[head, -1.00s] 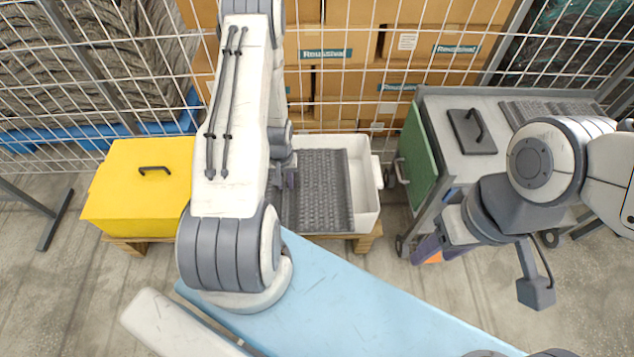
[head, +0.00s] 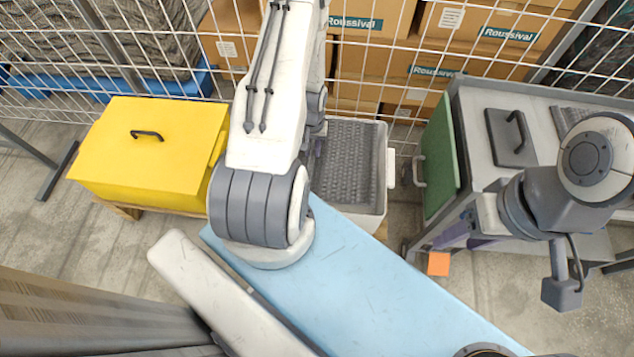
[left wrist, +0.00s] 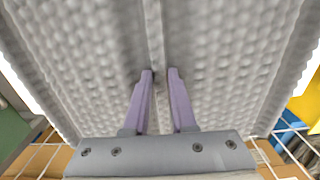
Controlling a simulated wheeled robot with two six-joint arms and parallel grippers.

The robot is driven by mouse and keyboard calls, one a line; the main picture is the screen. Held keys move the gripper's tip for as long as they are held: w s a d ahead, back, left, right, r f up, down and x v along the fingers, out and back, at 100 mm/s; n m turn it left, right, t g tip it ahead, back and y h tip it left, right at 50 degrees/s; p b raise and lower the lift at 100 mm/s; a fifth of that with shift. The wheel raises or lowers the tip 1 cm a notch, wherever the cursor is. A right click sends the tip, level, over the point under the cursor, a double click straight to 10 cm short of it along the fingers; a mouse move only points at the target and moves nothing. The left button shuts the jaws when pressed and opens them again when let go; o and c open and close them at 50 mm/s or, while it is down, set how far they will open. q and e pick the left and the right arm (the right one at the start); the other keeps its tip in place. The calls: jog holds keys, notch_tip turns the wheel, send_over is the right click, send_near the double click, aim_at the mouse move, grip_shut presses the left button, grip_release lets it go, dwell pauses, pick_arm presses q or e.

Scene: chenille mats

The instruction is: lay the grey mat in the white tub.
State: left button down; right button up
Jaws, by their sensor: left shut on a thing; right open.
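The grey mat (head: 348,160) is bumpy and spread out at the white tub (head: 391,168), nearly reaching its right wall. I cannot tell whether it rests on the tub's floor or hangs just above. My left gripper (head: 317,143) is at the mat's left part, partly hidden by my arm. In the left wrist view, the purple fingers (left wrist: 160,72) are shut on a ridge along the middle of the mat (left wrist: 220,60). The tub's left side is hidden behind my arm. My right gripper (head: 462,238) is open and empty, low beside the trolley.
A yellow lidded box (head: 150,165) stands left of the tub. A grey trolley (head: 470,110) with an open green door (head: 438,160) stands right. A wire fence and cartons (head: 365,65) are behind. A small orange thing (head: 438,263) shows below the trolley.

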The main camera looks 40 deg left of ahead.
aim_at(314, 161)
pick_arm(q)
jog(key=f+b, duration=1)
jog(key=f, duration=0.1)
jog(key=f+b, duration=0.6)
jog(key=shift+w+f, duration=0.1)
jog(key=shift+w, duration=0.15)
jog(key=c, duration=0.7)
grip_release()
jog(key=shift+c, duration=0.2)
